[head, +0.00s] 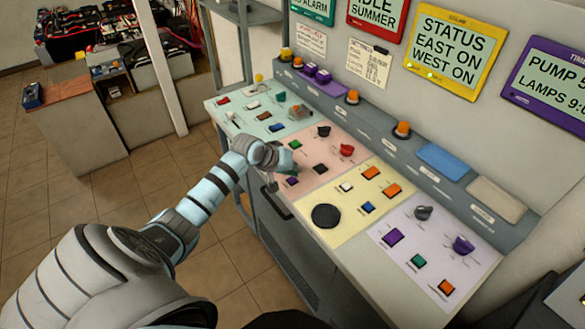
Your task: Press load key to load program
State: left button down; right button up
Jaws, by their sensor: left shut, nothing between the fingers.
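A sloped control desk carries several coloured panels with square keys and knobs. The key labels are too small to read, so I cannot tell which is the load key. My left gripper (289,168) is shut and empty over the left part of the pink panel (326,151). Near it are a green key (295,145), a purple key (292,181) and a dark key (320,169). The gripper hides part of the panel, and I cannot tell whether it touches the surface. My right gripper is not in view.
Pale green (237,106), yellow (345,222) and lilac (405,256) panels flank the pink one. Dark and red knobs stand up from the pink panel. Screens hang behind; a yellow one (452,50) reads "STATUS EAST ON WEST ON". A handle (273,203) sticks out in front.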

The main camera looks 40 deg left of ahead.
pick_arm(q)
jog(key=w+a+r+n+t, duration=0.1)
jog(key=w+a+r+n, duration=0.1)
jog(key=w+a+r, duration=0.1)
jog(key=shift+a+r, duration=0.3)
jog(key=shift+a, duration=0.3)
jog(key=b, duration=0.7)
send_over(290, 178)
notch_tip(290, 178, down, 8)
jog(key=shift+r, duration=0.2)
jog(key=shift+f, duration=0.65)
jog(key=shift+f, duration=0.1)
